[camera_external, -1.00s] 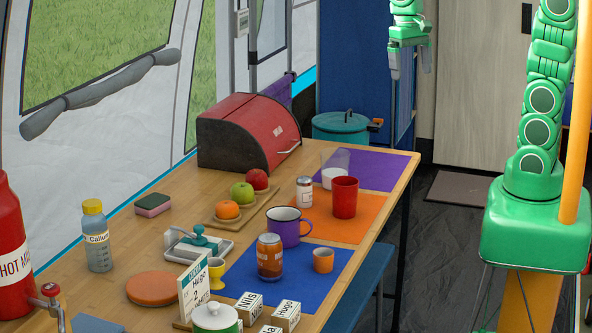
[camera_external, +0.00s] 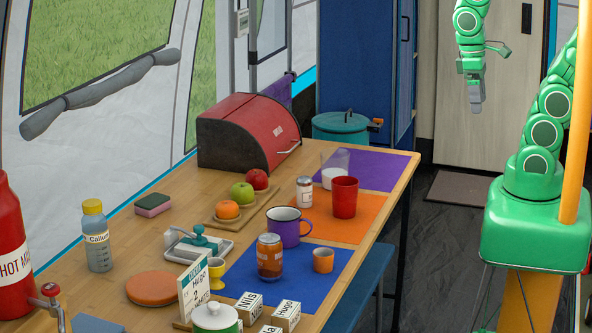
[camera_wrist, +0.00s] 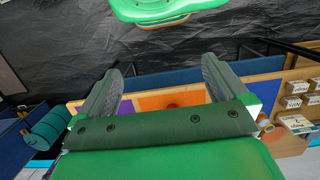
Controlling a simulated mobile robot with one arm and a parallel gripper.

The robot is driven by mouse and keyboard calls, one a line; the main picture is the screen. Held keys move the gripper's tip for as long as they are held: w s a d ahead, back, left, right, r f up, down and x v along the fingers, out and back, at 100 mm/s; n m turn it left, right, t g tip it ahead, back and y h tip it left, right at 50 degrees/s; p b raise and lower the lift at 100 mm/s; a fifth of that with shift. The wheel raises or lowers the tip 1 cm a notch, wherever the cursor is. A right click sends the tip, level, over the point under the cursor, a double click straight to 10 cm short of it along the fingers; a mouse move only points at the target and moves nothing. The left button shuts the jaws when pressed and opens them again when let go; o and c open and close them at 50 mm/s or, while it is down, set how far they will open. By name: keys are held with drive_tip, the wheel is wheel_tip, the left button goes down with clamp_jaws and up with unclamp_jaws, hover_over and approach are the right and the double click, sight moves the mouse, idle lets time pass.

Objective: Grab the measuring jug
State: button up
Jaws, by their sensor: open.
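A clear vessel with white contents (camera_external: 335,168) stands upright on the purple mat (camera_external: 382,170) at the table's far end; it looks like the measuring jug, though no markings or handle can be made out. The red cup (camera_external: 345,198) stands just in front of it. My gripper (camera_external: 475,104) is raised, right of the table and in front of the pale door, well apart from the vessel. In the wrist view my gripper (camera_wrist: 163,78) is open with nothing between its fingers; the table mats show beyond it, and I cannot make out the vessel there.
A purple mug (camera_external: 288,228), a brown jar (camera_external: 270,256) and an orange cup (camera_external: 323,260) stand nearer. A red bread bin (camera_external: 248,132) stands left of the vessel. A bench (camera_external: 372,290) runs along the table.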

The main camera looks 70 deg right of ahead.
drive_tip(key=c, duration=0.7)
